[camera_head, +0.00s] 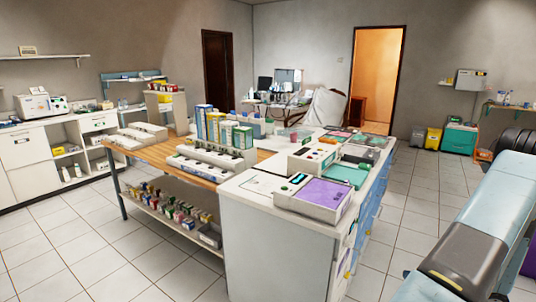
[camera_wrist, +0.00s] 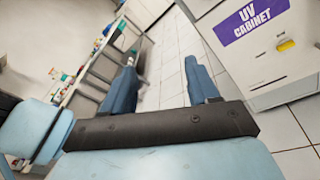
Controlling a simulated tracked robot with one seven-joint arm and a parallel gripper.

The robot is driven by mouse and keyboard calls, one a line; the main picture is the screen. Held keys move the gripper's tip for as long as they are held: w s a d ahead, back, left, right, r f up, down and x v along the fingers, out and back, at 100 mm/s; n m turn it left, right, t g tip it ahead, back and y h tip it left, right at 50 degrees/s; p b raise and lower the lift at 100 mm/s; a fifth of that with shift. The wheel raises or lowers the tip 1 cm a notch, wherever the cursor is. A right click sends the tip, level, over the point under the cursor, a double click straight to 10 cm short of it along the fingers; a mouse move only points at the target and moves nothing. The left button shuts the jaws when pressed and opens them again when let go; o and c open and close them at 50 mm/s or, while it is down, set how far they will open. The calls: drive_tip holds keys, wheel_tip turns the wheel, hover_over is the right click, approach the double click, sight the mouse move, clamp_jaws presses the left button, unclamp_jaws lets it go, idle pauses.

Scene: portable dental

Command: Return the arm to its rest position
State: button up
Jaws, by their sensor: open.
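My gripper (camera_wrist: 160,64) shows in the wrist view with its two blue fingers spread apart. Nothing is between them, and tiled floor shows through the gap. The fingers touch nothing that I can see. In the camera on my body, my pale blue and grey arm (camera_head: 465,255) runs along the right edge. The gripper itself cannot be made out in that view.
A white cabinet (camera_head: 275,245) with devices on top stands mid-room beside a wooden table (camera_head: 150,150) with a lower shelf. A white unit labelled "UV CABINET" (camera_wrist: 255,25) is right of the gripper. Tiled floor (camera_head: 400,215) is clear between cabinet and arm.

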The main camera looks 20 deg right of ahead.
drive_tip(key=w+a+r+n+g+h, duration=0.2)
drive_tip(key=w+a+r+n+g, duration=0.15)
drive_tip(key=a+r+n, duration=0.35)
drive_tip(key=w+a+r+n+g+h, duration=0.1)
drive_tip(key=w+a+r+n+g, duration=0.1)
drive_tip(key=a+r+n+g, duration=0.4)
drive_tip(key=w+a+r+n+g+h, duration=0.2)
drive_tip(key=a+r+n, duration=0.2)
drive_tip(key=a+r, duration=0.5)
drive_tip(key=s+a+r+n+t+h, duration=0.6)
drive_tip(key=s+a+r+n, duration=0.5)
drive_tip(key=a+r+n, duration=0.4)
drive_tip(key=shift+r+n+h, duration=0.4)
drive_tip(key=shift+r+h, duration=0.1)
drive_tip(key=shift+h, duration=0.4)
